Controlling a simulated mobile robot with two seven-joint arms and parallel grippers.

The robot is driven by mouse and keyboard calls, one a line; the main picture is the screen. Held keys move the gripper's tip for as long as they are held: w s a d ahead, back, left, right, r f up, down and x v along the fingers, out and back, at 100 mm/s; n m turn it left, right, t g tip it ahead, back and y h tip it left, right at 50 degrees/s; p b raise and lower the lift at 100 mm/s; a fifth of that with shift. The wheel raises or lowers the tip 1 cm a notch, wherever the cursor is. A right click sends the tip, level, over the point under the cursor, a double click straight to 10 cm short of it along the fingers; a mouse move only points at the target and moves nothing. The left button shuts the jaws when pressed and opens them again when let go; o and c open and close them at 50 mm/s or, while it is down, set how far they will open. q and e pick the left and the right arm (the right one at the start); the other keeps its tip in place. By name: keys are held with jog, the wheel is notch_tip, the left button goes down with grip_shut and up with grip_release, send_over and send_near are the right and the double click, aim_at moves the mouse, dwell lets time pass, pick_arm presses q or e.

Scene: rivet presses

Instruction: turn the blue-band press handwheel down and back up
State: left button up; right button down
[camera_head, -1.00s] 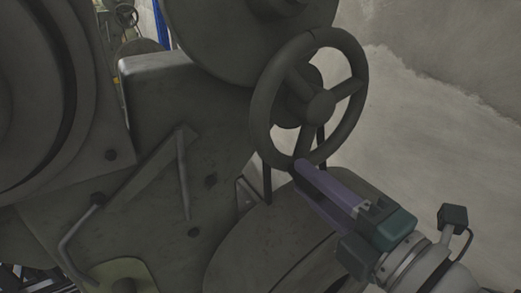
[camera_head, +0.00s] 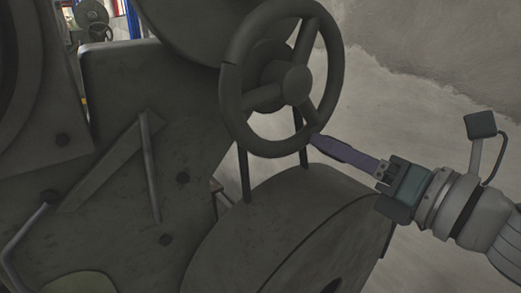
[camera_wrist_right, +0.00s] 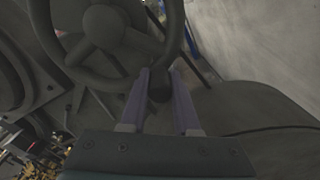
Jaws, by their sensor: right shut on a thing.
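The dark grey handwheel (camera_head: 292,84), with a round hub and spokes, stands in front of the press (camera_head: 120,150) in the head view. I see no blue band on the visible part of the press. My right gripper (camera_head: 312,138) comes in from the right and is shut on the lower right of the wheel's rim. In the right wrist view, the purple fingers (camera_wrist_right: 160,88) sit on both sides of the rim, and the handwheel (camera_wrist_right: 105,28) fills the upper left. My left gripper is not in view.
A rounded dark housing (camera_head: 270,225) bulges just below the wheel and my right gripper. A large round disc (camera_head: 190,30) is behind the wheel. A bent lever (camera_head: 25,232) is at lower left. A pale wall (camera_head: 430,60) is at right, with open space before it.

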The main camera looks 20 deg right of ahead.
jog(key=shift+w+d+r+n+b, duration=0.3)
jog(key=shift+d+n, duration=0.3)
jog(key=shift+n, duration=0.25)
jog(key=shift+w+d+r+n+b, duration=0.1)
jog(key=shift+d+r+n+b, duration=0.1)
jog(key=shift+d+r+n, duration=0.5)
jog(key=shift+a+f+n, duration=0.15)
jog(key=shift+f+n, duration=0.1)
jog(key=c, duration=0.7)
grip_release()
jog(key=shift+o, duration=0.2)
jog(key=shift+s, duration=0.15)
jog(key=shift+s+f, duration=0.1)
jog(key=shift+s, duration=0.25)
jog(key=b+v, duration=0.3)
jog(key=v, duration=0.6)
